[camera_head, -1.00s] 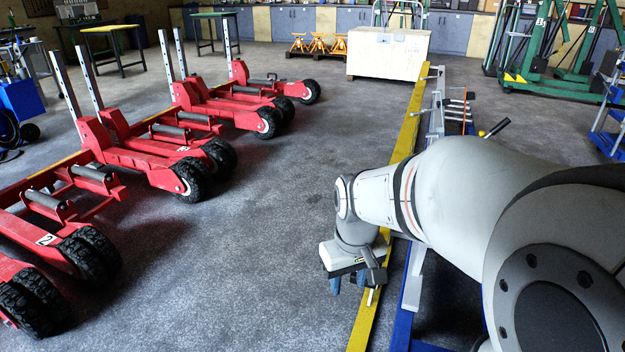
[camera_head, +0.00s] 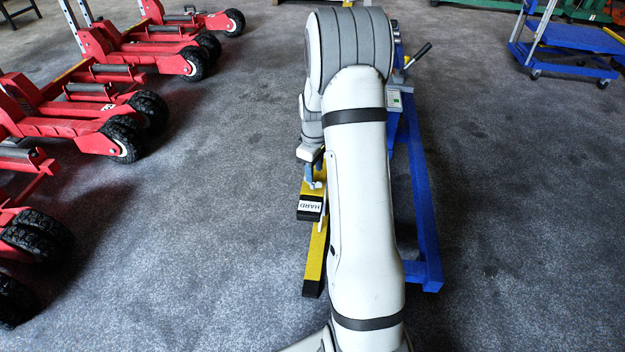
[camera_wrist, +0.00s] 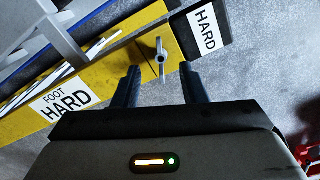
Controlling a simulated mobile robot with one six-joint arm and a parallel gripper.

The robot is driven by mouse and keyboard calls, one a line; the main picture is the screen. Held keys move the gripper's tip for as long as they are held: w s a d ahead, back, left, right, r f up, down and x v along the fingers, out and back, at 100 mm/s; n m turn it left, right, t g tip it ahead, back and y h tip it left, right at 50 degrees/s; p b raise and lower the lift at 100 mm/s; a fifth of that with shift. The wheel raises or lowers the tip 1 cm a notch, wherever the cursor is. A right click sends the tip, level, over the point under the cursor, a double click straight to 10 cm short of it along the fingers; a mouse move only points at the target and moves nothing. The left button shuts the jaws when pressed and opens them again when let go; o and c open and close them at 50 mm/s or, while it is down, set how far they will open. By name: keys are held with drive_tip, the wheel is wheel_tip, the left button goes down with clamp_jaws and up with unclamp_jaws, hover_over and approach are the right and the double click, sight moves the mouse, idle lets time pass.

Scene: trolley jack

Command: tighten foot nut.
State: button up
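The foot nut (camera_wrist: 160,57) is a small grey wing nut with two thin wings, standing at the edge of the yellow beam (camera_wrist: 105,75) in the wrist view. The beam bears a white label (camera_wrist: 65,102) reading "FOOT HARD". My gripper (camera_wrist: 159,78) is open, with one dark finger on each side of the nut's line. The nut appears just beyond the fingertips, and I see no contact. In the head view, my gripper (camera_head: 314,178) hangs over the yellow beam (camera_head: 315,262), partly hidden by my arm. I cannot make out the nut clearly there.
A black end block marked "HARD" (camera_head: 310,207) sits on the beam; it also shows in the wrist view (camera_wrist: 202,25). A blue frame (camera_head: 427,220) runs alongside. Red wheeled jacks (camera_head: 95,110) stand left. A blue trolley (camera_head: 570,45) stands far right. Floor between is clear.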

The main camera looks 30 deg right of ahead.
sight(314, 184)
drive_tip(key=shift+f+b, duration=0.35)
drive_tip(key=shift+f, duration=2.05)
drive_tip(key=shift+c, duration=0.2)
